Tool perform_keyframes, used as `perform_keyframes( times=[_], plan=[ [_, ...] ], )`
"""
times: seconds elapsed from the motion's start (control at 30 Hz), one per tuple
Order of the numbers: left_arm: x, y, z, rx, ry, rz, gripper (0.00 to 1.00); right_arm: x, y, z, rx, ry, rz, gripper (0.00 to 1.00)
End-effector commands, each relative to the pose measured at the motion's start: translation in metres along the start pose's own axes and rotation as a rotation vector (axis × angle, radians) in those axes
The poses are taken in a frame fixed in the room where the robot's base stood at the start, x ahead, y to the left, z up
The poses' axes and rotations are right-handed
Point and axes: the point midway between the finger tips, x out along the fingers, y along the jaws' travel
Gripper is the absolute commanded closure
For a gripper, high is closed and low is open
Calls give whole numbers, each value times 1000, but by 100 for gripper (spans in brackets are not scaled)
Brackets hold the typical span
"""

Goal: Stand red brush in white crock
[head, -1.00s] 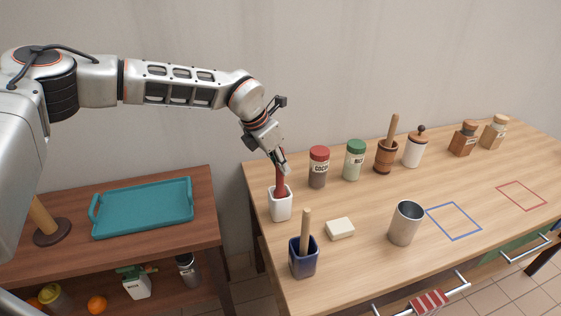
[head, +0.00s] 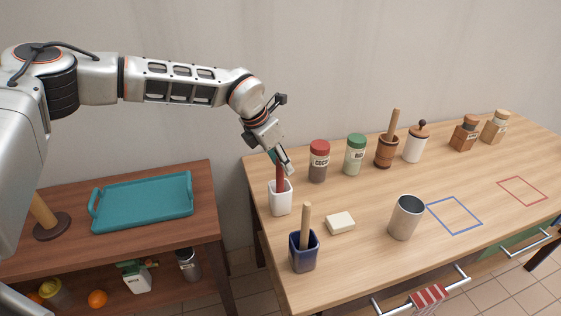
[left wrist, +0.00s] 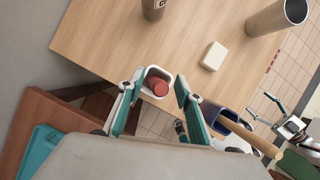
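The red brush (head: 280,178) stands upright in the white crock (head: 280,201), its lower end hidden inside. The left wrist view shows the brush (left wrist: 158,85) from above, inside the crock's rim (left wrist: 152,71). My left gripper (head: 284,161) is at the top of the brush. In the left wrist view its fingers (left wrist: 160,82) are spread, one on each side of the brush, with gaps between. My right gripper (left wrist: 260,105) shows small at the right of the left wrist view, its fingers apart and empty.
A blue crock (head: 303,253) with a wooden-handled tool stands in front of the white one. A pale block (head: 340,223) and a metal cup (head: 406,218) are to the right. Red-lidded (head: 319,161) and green-lidded (head: 355,154) jars stand behind. A teal tray (head: 145,203) lies on the side shelf.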

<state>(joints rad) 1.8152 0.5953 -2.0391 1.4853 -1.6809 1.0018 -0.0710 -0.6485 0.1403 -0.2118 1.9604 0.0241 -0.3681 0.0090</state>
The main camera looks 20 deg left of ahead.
Motion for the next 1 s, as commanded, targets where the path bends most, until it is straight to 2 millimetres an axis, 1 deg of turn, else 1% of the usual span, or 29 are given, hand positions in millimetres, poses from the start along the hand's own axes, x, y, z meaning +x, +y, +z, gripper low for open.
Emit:
perform_keyframes(
  times=[0.07, 0.17, 0.27, 0.5, 0.7, 0.83, 1.0],
  plan=[
    [-3, 0, 0, 0, -1, 0, 65, 0, 0, 2, -1, -3, 0, 31],
    [-12, 0, 1, 0, -1, 1, 65, 0, 0, 1, 0, -2, 0, 31],
    [-28, 1, 1, 0, -3, 1, 65, 0, 0, 0, 0, 0, 0, 31],
    [-78, 0, 1, 0, -4, 1, 65, 0, 0, -1, 1, 1, 0, 31],
    [-108, 0, 0, 0, -2, 0, 65, 0, 0, -1, 1, 2, 0, 31],
    [-117, 0, 0, 0, 0, 0, 65, 0, 0, -1, 1, 2, 0, 31],
    [-120, 0, 0, 0, 0, 0, 65, 0, 0, -1, 1, 2, 0, 31]
  ],
)
